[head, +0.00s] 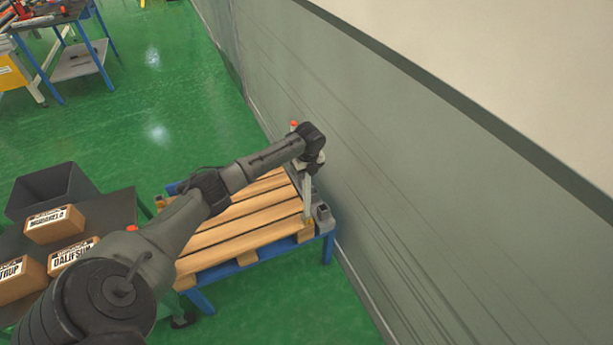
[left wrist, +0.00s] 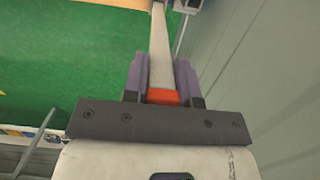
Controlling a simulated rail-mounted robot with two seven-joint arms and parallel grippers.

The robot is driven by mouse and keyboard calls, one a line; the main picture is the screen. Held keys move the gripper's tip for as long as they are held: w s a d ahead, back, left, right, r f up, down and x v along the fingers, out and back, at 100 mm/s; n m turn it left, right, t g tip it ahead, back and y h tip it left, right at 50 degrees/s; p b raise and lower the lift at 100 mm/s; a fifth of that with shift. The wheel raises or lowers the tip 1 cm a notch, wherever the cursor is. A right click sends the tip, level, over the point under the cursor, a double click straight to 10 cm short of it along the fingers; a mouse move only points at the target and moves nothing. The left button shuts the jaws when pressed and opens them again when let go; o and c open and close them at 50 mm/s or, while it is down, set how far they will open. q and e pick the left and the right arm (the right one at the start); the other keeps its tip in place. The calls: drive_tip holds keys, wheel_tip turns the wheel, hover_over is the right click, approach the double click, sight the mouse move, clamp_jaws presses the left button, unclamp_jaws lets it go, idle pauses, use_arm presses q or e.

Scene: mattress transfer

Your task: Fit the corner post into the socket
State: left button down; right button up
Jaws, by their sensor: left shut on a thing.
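The corner post (head: 307,197) is a pale, slim bar hanging roughly upright below my left gripper (head: 314,166), over the near right corner of the wooden pallet. In the left wrist view the post (left wrist: 160,40) runs away between the two purple fingers of my left gripper (left wrist: 161,80), with an orange-red band (left wrist: 163,96) at the near end. The gripper is shut on it. A small grey block (head: 322,213), which looks like the socket, sits at that corner, right beside the post's lower end. I cannot tell whether the post is in it. My right gripper is out of view.
The slatted pallet (head: 232,233) lies on a blue-framed stand (head: 270,257) close to the grey wall (head: 420,200). A dark table with labelled boxes (head: 54,224) and a black bin (head: 50,188) is at the left.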

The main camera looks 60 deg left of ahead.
use_arm(q)
drive_tip(key=shift+f, duration=0.5)
drive_tip(key=shift+f, duration=0.2)
drive_tip(key=c, duration=0.9)
unclamp_jaws()
